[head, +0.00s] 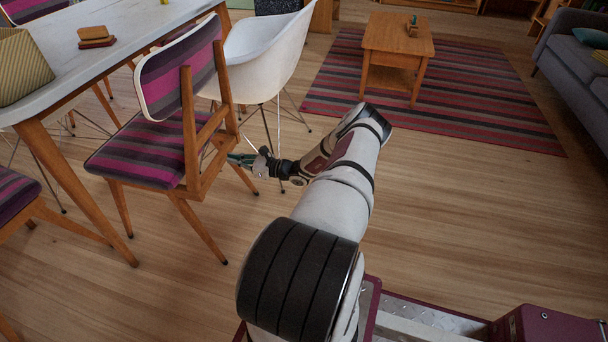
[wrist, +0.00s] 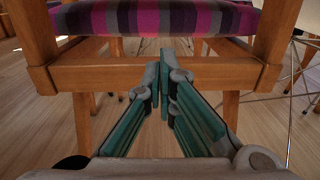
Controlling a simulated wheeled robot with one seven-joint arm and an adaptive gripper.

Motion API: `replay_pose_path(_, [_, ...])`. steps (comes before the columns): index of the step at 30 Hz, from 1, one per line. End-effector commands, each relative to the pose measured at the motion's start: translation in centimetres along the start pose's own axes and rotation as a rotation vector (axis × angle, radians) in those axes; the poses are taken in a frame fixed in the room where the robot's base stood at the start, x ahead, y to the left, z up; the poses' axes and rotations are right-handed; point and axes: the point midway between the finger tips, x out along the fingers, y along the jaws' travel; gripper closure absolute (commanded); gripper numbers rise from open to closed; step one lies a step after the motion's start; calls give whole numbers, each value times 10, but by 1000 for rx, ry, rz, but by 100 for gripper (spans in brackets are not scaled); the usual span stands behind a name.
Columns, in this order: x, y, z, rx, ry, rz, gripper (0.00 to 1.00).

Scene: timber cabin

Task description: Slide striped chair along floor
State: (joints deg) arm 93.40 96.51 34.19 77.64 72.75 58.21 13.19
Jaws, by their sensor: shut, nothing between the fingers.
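The striped chair (head: 150,151) has a purple, pink and grey striped seat and back on a wooden frame. It stands upright on the floor beside the white-topped table, in the left part of the head view. In the wrist view its striped seat (wrist: 160,18) spans the top, with a wooden crossbar (wrist: 110,75) below it between two legs. My gripper (wrist: 159,80) has its green fingers together and empty, with the tips in front of the crossbar. In the head view my gripper (head: 238,159) is at the chair's back-leg side. I cannot tell whether the tips touch the wood.
The white table (head: 85,35) stands left of the chair. A white shell chair (head: 262,50) stands close behind it. Another striped chair (head: 14,190) is at the left edge. A striped rug (head: 480,95) with a coffee table (head: 397,38) lies beyond. Floor in front is clear.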

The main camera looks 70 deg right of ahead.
Motion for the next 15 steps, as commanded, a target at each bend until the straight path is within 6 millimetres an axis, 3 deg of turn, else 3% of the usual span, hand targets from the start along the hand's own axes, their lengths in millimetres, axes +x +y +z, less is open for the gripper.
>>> replay_pose_path(15, [-69,0,0,0,2,-1,100])
